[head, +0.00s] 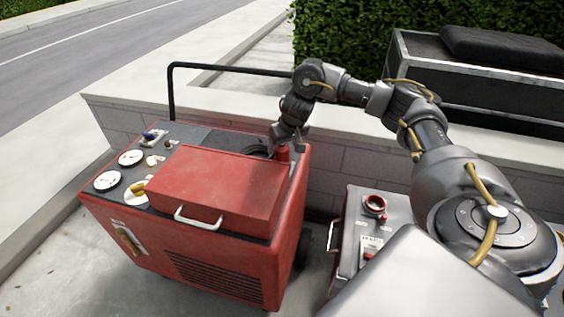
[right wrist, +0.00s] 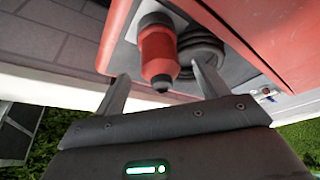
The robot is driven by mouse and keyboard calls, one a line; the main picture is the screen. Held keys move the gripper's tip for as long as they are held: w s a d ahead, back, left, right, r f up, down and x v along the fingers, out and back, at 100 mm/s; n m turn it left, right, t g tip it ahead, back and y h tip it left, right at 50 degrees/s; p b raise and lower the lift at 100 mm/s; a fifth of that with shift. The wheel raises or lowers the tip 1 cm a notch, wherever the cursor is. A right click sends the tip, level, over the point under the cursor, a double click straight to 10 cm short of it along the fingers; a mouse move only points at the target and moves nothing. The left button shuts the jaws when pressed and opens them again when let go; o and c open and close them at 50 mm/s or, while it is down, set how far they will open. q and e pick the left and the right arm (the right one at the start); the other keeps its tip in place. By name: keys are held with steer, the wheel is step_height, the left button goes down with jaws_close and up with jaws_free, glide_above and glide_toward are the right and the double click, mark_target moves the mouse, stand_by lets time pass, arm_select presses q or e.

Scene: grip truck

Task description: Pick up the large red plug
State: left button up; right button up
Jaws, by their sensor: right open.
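The large red plug (right wrist: 158,52) stands on the dark top of the red generator-like cart, with a grey collar and a dark tip. In the head view the red plug (head: 283,155) is at the cart's back right corner, partly hidden by my right gripper (head: 285,146). In the right wrist view my right gripper (right wrist: 162,80) is open, with one finger on each side of the plug's tip. No grip on the plug shows. My left gripper is not in view.
The red cart (head: 222,270) carries a raised red lid box (head: 222,180) with a white handle beside the plug. A coiled black cable (right wrist: 205,52) lies close by the plug. A grey panel box (head: 350,240) stands right of the cart, and a low wall (head: 350,175) runs behind.

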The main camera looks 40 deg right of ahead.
steer(key=x, duration=0.5)
steer(key=shift+f+b, duration=0.1)
steer(key=shift+b, duration=0.25)
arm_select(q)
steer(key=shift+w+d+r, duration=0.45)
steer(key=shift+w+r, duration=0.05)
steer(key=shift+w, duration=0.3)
arm_select(e)
steer(key=c, duration=1.3)
